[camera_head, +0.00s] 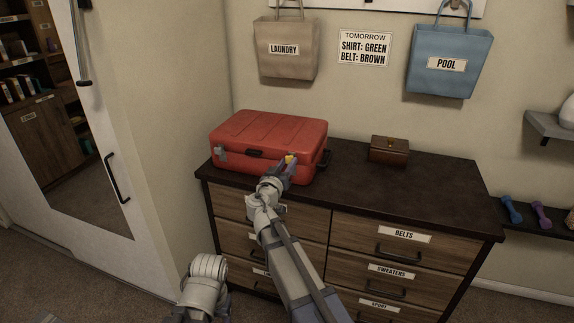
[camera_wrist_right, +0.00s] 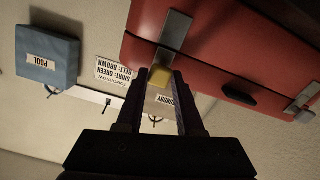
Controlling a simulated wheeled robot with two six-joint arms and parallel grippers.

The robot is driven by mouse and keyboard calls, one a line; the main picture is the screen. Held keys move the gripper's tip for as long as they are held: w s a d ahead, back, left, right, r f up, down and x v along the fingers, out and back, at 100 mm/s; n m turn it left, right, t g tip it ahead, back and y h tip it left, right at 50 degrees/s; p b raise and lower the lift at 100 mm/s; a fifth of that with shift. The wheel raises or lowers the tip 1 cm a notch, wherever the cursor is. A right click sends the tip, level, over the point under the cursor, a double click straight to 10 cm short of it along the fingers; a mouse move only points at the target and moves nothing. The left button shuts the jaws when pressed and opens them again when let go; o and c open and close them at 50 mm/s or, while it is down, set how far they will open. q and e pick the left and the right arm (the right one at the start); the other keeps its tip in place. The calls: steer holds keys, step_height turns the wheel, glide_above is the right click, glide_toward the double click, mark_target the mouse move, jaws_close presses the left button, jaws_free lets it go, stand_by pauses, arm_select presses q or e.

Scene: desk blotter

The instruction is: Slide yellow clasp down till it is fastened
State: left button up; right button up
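A closed red suitcase (camera_head: 262,140) lies on the dresser top. The yellow clasp (camera_head: 289,158) is on its front, near the right end. In the right wrist view the yellow clasp (camera_wrist_right: 160,77) is at the lower end of a grey metal plate (camera_wrist_right: 175,32) that is fixed to the case, with the picture turned upside down. My right gripper (camera_head: 288,167) is at the clasp. Its fingertips (camera_wrist_right: 164,80) stand apart, one on each side of the clasp; whether they press on it is not clear. The clasp's far side is hidden. My left gripper is not in view.
A dark handle (camera_head: 254,153) and a second metal latch (camera_head: 220,151) are on the case front. A small brown box (camera_head: 389,150) stands to the right on the dark dresser top (camera_head: 430,190). Bags hang on the wall.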

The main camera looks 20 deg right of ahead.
jaws_close()
stand_by(0.9)
